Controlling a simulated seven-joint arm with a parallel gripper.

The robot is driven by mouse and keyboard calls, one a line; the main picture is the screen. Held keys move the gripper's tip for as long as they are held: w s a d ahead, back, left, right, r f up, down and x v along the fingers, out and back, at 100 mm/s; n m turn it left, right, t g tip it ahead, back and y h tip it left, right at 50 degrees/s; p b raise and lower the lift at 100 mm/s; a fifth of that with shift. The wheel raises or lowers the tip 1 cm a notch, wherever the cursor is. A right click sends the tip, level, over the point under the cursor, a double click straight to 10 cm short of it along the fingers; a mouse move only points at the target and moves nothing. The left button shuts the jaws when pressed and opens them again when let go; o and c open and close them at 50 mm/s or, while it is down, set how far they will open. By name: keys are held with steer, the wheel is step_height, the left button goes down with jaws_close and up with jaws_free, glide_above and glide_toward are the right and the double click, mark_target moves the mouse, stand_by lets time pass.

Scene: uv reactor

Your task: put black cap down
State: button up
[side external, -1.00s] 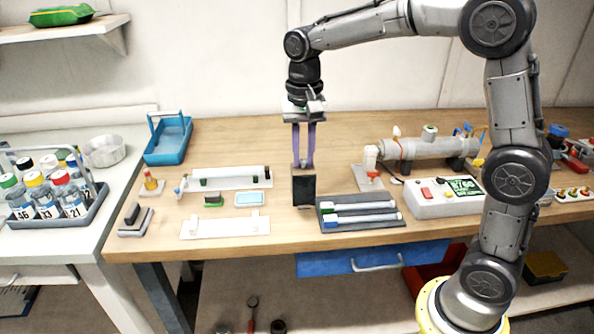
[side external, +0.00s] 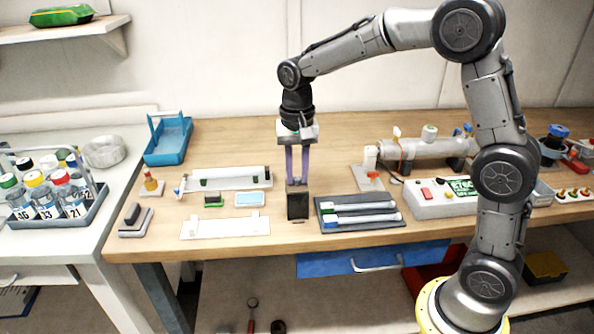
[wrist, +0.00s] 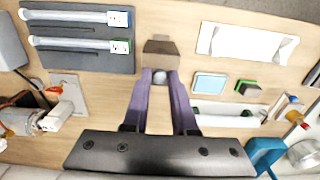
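A black, box-shaped cap (side external: 298,206) hangs below the purple fingers of my gripper (side external: 297,181) in the side view, over the front middle of the bench. In the wrist view, the fingertips of my gripper (wrist: 160,77) close around a small grey knob, with the dark cap (wrist: 161,50) just beyond them. The cap looks upright and is at or close to the tabletop; I cannot tell whether it touches. Its underside is hidden.
A dark tray (side external: 325,232) with two tubes lies just right of the cap. White holders (side external: 225,228), a light-blue pad (side external: 250,200) and a green-and-black block (side external: 214,199) lie left. The grey reactor cylinder (side external: 425,150) and control box (side external: 428,206) stand right. The bench's front edge is close.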

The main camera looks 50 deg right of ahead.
steer(key=o, duration=0.3)
steer(key=shift+s+r, duration=0.1)
steer(key=shift+r, duration=6.1)
steer(key=s+f+n+t, duration=0.2)
steer(key=s+n, duration=0.1)
steer(key=s, duration=0.5)
steer(key=s+f+n+t, duration=0.1)
steer(key=s+n, duration=0.2)
steer(key=s, duration=0.5)
steer(key=s+f+n+t, duration=0.2)
steer(key=s+n, duration=0.1)
steer(key=s, duration=0.5)
steer(key=shift+s+a+f+t, duration=0.1)
steer(key=shift+f+t, duration=0.2)
